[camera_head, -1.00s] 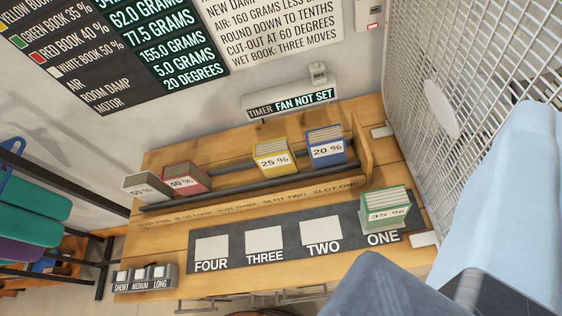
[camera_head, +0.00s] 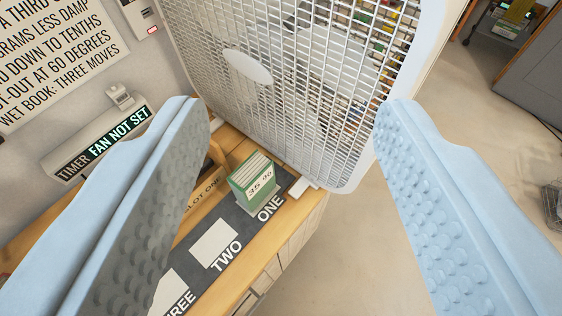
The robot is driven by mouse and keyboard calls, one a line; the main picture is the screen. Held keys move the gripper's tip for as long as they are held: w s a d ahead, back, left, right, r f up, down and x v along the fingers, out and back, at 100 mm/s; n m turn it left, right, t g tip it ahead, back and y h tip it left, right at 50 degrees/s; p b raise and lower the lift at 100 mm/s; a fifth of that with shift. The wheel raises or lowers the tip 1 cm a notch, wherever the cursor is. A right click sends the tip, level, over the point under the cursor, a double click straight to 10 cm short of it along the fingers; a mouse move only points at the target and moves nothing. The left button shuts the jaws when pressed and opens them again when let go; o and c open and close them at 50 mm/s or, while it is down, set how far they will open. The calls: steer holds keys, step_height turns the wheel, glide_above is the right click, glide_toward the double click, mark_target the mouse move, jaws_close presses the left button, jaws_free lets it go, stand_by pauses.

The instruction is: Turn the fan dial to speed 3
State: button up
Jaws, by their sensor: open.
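The fan (camera_head: 330,80) is a large white box fan with a wire grille and a round plain hub. It stands upright at the right end of the wooden bench, in the upper middle of the view. I cannot make out its dial in this view. My gripper (camera_head: 295,112) is open and empty, with its two light blue padded fingers wide apart at left and right. Between the fingers show the fan's lower grille and a green book. The fingers seem to be nearer the camera than the fan.
The green book (camera_head: 254,181) marked 35 % stands at the slot ONE end of the wooden bench (camera_head: 252,278). A timer (camera_head: 105,142) reading FAN NOT SET and a wall poster (camera_head: 60,55) are at left. Open concrete floor (camera_head: 355,240) lies right of the bench.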

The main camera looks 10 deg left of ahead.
stand_by(0.3)
steer(key=w+d+r+n+g+y, duration=0.1)
steer(key=w+d+r, duration=0.2)
steer(key=w+r, duration=0.35)
steer(key=w+d+r+n+y, duration=0.1)
steer(key=w+d+r, duration=0.25)
steer(key=w, duration=0.65)
steer(key=x, duration=1.1)
steer(key=a+x, duration=0.1)
steer(key=x, duration=0.4)
steer(key=shift+w+a+r, duration=0.1)
steer(key=shift+w+r, duration=0.05)
steer(key=shift+w, duration=0.2)
steer(key=c, duration=1)
